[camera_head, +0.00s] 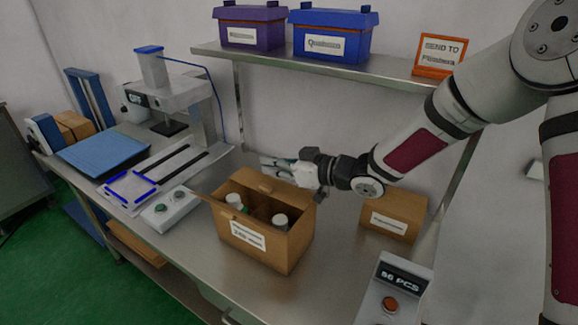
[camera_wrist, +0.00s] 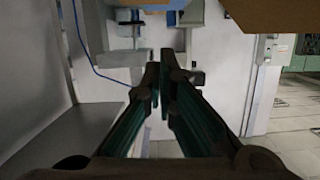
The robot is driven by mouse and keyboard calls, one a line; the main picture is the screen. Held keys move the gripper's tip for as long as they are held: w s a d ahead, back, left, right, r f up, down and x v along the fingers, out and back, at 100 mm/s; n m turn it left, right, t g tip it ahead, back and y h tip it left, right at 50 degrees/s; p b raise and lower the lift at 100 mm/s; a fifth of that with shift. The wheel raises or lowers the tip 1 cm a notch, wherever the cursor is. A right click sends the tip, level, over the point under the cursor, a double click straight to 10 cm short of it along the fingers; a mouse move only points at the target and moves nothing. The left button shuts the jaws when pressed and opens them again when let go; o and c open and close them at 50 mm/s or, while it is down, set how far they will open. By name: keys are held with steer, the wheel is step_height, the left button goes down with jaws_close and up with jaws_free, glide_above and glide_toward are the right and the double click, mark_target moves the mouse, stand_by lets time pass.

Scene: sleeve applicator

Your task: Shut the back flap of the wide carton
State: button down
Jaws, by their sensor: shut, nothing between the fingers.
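The back flap (camera_head: 262,184) stands up along the rear edge. My gripper (camera_head: 268,164) is just behind and above the back flap, pointing left, and looks apart from it. In the wrist view the two fingers (camera_wrist: 165,75) are close together with nothing between them. A brown cardboard piece (camera_wrist: 272,12) shows at the top right of the wrist view.
A closed carton (camera_head: 394,217) stands to the right, near a counter box (camera_head: 392,290) reading 50 PCS. The sleeve machine (camera_head: 170,100) and a control box (camera_head: 170,210) are at the left. Above is a shelf (camera_head: 300,62) with purple and blue bins. Bare table lies in front of the closed carton.

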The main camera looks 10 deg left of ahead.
mark_target(273, 194)
step_height(273, 194, down, 3)
steer(key=shift+r, duration=0.15)
steer(key=shift+f, duration=0.65)
steer(key=shift+f, duration=0.1)
steer(key=shift+s+f, duration=0.2)
steer(key=shift+f, duration=0.35)
steer(key=shift+s, duration=0.1)
